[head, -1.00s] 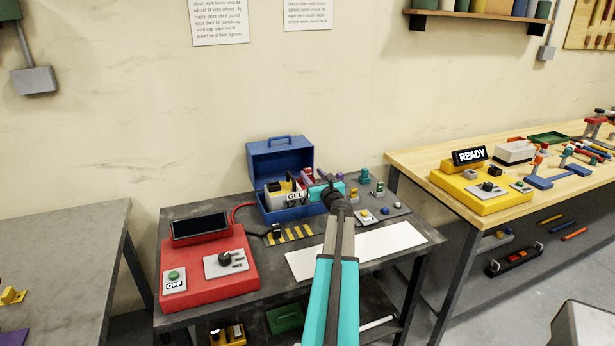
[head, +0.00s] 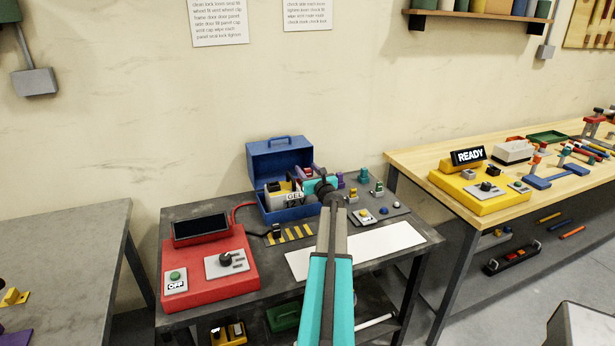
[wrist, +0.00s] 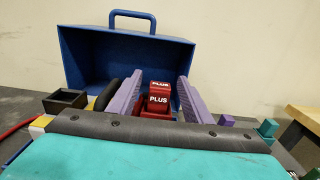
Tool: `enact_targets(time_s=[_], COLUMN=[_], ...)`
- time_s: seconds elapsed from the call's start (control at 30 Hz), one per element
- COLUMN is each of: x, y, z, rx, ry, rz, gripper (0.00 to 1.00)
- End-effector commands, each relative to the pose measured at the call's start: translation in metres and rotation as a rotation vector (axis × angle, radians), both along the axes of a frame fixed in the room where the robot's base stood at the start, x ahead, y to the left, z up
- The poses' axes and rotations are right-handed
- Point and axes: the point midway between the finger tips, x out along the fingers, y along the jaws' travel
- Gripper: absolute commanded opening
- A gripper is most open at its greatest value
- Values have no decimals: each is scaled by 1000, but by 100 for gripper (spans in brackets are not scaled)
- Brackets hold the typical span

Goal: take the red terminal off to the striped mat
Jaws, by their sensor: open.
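The red terminal marked PLUS (wrist: 157,98) stands inside the open blue case, in the middle of the wrist view. My gripper (wrist: 160,97) is open, with one pale purple finger on each side of the terminal and a small gap showing on both sides. In the head view my wrist hides most of the gripper and the terminal. The battery marked GEL 12V (head: 279,190) sits in the blue case (head: 280,160). The yellow-and-black striped mat (head: 298,233) lies on the dark table in front of the case.
A black clip (head: 276,230) stands at the mat's left end. A red cable (head: 240,207) curves near the red tester (head: 210,268). A white sheet (head: 395,239) lies flat at the right front. Small parts with coloured knobs (head: 365,213) sit right of the case.

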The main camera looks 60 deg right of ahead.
Motion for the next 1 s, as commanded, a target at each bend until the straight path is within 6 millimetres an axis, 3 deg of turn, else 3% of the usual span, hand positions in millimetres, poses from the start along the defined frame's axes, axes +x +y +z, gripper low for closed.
enact_targets(time_s=[0.27,0.57,1.0], x=[0,0,0], y=[0,0,0], z=[0,0,6], rx=[0,0,-1], ry=[0,0,0], rz=[0,0,0], gripper=[45,0,0])
